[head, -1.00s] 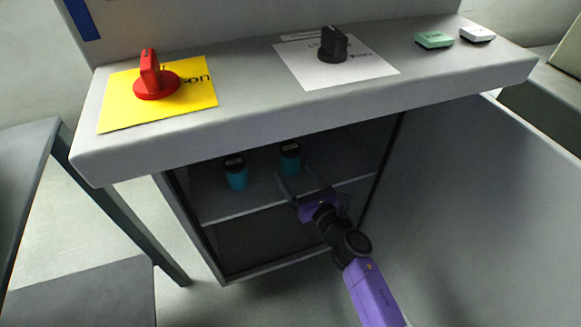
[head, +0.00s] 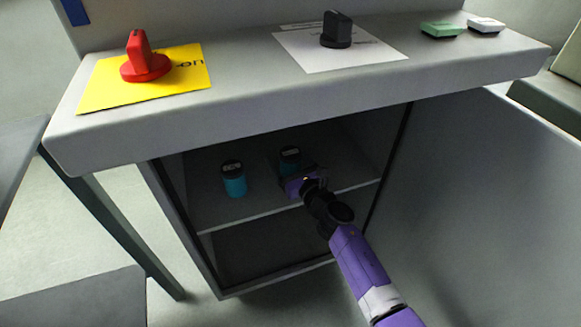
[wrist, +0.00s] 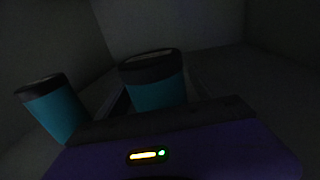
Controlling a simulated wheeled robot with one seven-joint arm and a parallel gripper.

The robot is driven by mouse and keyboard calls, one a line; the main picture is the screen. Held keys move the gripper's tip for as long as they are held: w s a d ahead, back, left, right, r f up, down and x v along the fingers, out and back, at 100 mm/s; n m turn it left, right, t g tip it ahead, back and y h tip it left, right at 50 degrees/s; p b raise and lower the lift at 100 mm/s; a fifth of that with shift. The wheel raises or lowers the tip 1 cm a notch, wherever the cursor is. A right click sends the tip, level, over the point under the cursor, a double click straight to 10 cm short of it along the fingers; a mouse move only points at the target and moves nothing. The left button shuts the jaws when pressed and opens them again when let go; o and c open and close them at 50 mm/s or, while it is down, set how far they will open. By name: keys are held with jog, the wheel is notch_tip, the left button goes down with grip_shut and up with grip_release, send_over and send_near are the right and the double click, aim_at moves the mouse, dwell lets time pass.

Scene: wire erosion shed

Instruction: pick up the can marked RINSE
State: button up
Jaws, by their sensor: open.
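Two teal cans with black lids stand upright on the upper shelf of the open cabinet. The left can (head: 233,180) has pale lettering on its lid, too small to read for sure. The right can (head: 290,156) also has a small pale lid mark that I cannot read. My gripper (head: 292,176) is open at the right can and hides its lower part. In the dark wrist view the right can (wrist: 157,82) stands straight ahead, seemingly between the dim fingers. The left can (wrist: 53,108) is outside them, to the left. I cannot tell whether the fingers touch the right can.
The cabinet shelf (head: 250,213) has its front edge just below my gripper. The open door (head: 450,190) stands to the right of my arm. The worktop above carries a red knob (head: 146,62), a black knob (head: 337,32), and green (head: 441,29) and white (head: 486,25) blocks.

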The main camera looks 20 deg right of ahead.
jog(key=c, duration=1.7)
jog(key=shift+r, duration=0.2)
